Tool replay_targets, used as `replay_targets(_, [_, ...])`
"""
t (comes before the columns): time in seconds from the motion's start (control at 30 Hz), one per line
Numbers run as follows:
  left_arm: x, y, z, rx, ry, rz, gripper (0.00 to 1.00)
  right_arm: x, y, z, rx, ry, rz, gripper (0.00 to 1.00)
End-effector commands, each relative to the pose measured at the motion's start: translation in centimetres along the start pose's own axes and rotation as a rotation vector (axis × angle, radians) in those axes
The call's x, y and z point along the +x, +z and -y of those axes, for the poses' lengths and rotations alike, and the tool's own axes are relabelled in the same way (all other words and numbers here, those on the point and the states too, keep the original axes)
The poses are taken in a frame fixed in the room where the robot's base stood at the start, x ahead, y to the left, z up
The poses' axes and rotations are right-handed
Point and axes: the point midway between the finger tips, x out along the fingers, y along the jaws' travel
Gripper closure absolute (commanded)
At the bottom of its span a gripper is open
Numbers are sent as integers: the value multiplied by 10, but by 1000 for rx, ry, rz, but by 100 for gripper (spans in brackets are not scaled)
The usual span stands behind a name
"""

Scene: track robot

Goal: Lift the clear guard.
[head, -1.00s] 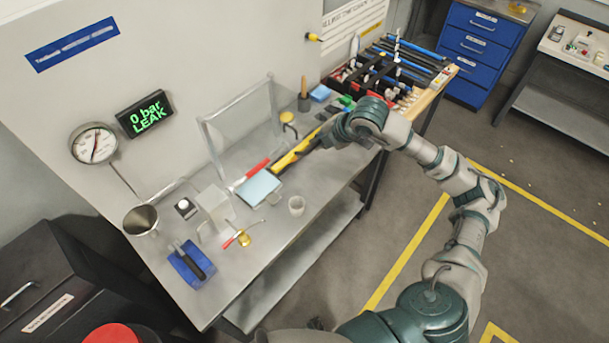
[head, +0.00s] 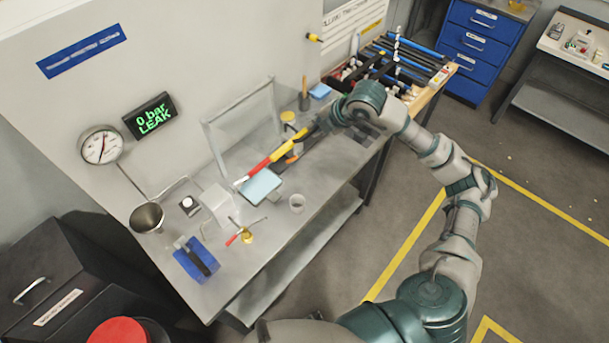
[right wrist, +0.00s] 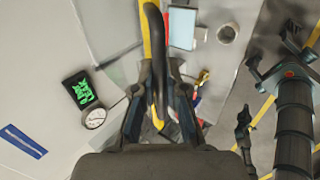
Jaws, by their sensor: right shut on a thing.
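The clear guard (head: 240,122) is a see-through panel in a thin grey frame. It stands on the grey bench against the wall in the head view, and part of its pane (right wrist: 105,25) shows at the upper left in the right wrist view. My right gripper (head: 322,127) is to the right of the guard, over the bench. It is shut on a yellow and black tool (head: 281,151), also seen between the fingers in the right wrist view (right wrist: 157,50). A red and white length (head: 255,170) lies in line with it; whether they are one piece is unclear.
A light blue pad (head: 262,188), a small cup (head: 297,203) and a blue tray (head: 190,265) are on the bench (head: 262,232). A gauge (head: 100,146) and a display reading "0 bar LEAK" (head: 149,116) are on the wall. Tools crowd the far end.

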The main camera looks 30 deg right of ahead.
Motion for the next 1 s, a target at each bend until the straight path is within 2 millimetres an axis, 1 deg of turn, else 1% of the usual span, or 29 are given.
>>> replay_targets(0.03, [-8,-1,0,0,0,0,100,-6,0,-8,-1,4,-1,100])
replay_targets(0.43, [-36,-6,1,0,0,-1,100,-28,0,-40,0,4,-1,100])
replay_targets(0.53, [-39,-6,1,0,0,-2,100,-31,0,-44,0,4,0,100])
replay_targets(0.83, [-39,-6,1,0,-1,-2,100,-30,0,-43,0,3,-1,100])
replay_targets(1.0, [-52,-8,1,0,-1,-2,100,-38,0,-58,1,4,-1,100])
